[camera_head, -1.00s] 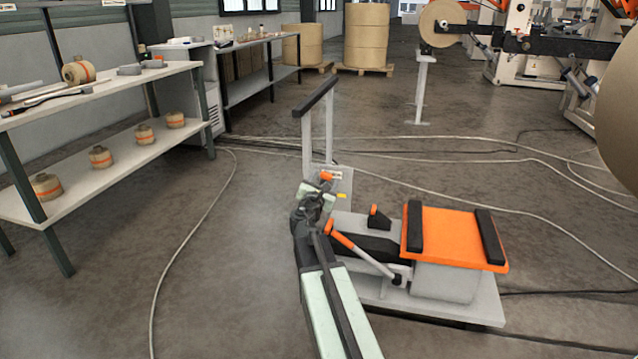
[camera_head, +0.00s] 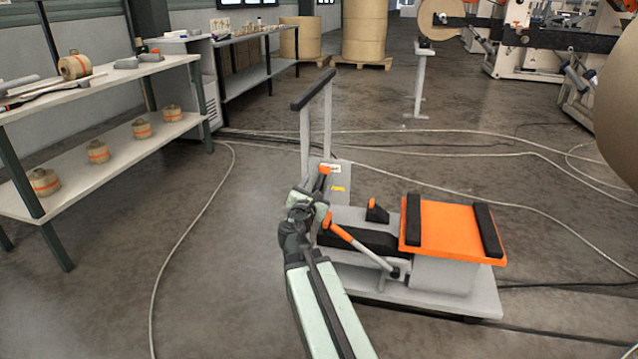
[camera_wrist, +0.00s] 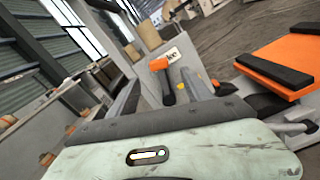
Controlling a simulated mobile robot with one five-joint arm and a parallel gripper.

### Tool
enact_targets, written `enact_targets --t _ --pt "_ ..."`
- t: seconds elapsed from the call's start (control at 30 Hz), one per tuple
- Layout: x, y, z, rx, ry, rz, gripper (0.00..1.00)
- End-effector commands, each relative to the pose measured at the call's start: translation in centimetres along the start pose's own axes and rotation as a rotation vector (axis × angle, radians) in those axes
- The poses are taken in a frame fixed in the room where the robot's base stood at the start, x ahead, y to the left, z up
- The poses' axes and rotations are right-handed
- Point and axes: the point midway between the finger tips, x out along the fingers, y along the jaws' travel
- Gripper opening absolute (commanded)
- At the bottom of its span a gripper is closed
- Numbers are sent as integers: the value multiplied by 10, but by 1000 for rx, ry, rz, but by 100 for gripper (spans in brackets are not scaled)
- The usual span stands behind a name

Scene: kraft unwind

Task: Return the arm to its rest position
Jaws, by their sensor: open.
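My pale green and dark arm rises from the bottom of the head view, folded at a dark joint. Its wrist end is beside the left end of a lift cart (camera_head: 448,281). My gripper (camera_wrist: 160,94) shows in the wrist view as two grey fingers, apart and with nothing held between them. Beyond them stands a black lever with an orange tip (camera_wrist: 159,64); it also shows in the head view (camera_head: 325,170). In the head view my fingertips are hard to make out against the cart.
The cart has an orange platform (camera_head: 445,228) with black bars, an orange-gripped pedal lever (camera_head: 345,234) and a tall push handle (camera_head: 313,90). A shelf (camera_head: 110,80) with rolls stands left. A cable (camera_head: 190,225) crosses otherwise open floor on the left.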

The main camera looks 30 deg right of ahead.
Motion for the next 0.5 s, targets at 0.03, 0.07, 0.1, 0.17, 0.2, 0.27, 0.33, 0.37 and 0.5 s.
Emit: enact_targets --t 0.03,0.07,0.1,0.17,0.2,0.27,0.33,0.37,0.5 --pt "0 1 0 0 0 1 58" --pt "0 1 0 0 0 1 58" --pt "0 1 0 0 0 1 58" --pt "0 1 0 0 0 1 58" --pt "0 1 0 0 0 1 58" --pt "0 1 0 0 0 1 58" --pt "-1 3 -1 0 2 4 58" --pt "-3 8 -1 0 4 10 58" --pt "-22 46 -13 17 35 63 58"
